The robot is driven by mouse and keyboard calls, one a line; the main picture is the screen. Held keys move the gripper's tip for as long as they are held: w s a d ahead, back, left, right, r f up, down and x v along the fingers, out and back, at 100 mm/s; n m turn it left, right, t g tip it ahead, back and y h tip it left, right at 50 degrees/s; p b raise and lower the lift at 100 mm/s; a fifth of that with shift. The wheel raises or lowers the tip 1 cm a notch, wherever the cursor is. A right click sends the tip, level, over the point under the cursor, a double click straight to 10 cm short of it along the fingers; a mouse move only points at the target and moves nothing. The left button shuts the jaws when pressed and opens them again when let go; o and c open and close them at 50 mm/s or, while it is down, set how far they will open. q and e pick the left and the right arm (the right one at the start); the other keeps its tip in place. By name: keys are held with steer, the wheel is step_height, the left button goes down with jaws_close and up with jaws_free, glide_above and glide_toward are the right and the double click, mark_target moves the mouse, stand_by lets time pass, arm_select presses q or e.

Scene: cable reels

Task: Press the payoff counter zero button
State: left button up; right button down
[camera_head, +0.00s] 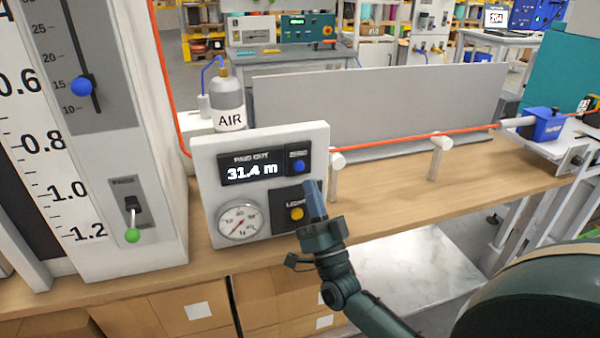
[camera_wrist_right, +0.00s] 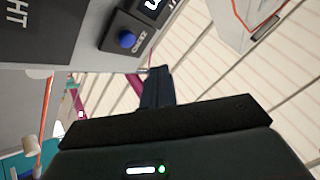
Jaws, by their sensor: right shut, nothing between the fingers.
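The payoff counter (camera_head: 205,176) is a pale upright panel on the bench, with a dark "PAID OUT" display (camera_head: 250,171) reading 31.4 m. The blue zero button (camera_head: 299,166) sits on a dark plate right of the display; it also shows in the right wrist view (camera_wrist_right: 127,39). My right gripper (camera_head: 312,188) is shut and empty, in front of the panel and just below and right of the blue button in the head view. In the right wrist view its fingertips (camera_wrist_right: 157,74) appear apart from the button. My left gripper is not in view.
A yellow light button (camera_head: 296,214) sits below the zero button, beside a round gauge (camera_head: 239,221). An orange cable (camera_head: 400,138) runs over white posts to the right. A tall scale column (camera_head: 120,180) with a green-tipped lever stands left. An AIR bottle (camera_head: 228,98) is behind.

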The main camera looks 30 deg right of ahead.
mark_target(299, 166)
arm_select(q)
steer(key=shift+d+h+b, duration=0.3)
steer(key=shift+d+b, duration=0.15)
steer(key=shift+b, duration=0.25)
arm_select(e)
steer(key=w, duration=0.2)
steer(key=w+d, duration=0.1)
steer(key=shift+w, duration=0.4)
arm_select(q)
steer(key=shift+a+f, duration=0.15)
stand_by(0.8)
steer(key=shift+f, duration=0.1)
arm_select(e)
steer(key=shift+w, duration=0.1)
arm_select(q)
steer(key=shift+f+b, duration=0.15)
steer(key=shift+b, duration=0.15)
arm_select(e)
steer(key=shift+w, duration=0.35)
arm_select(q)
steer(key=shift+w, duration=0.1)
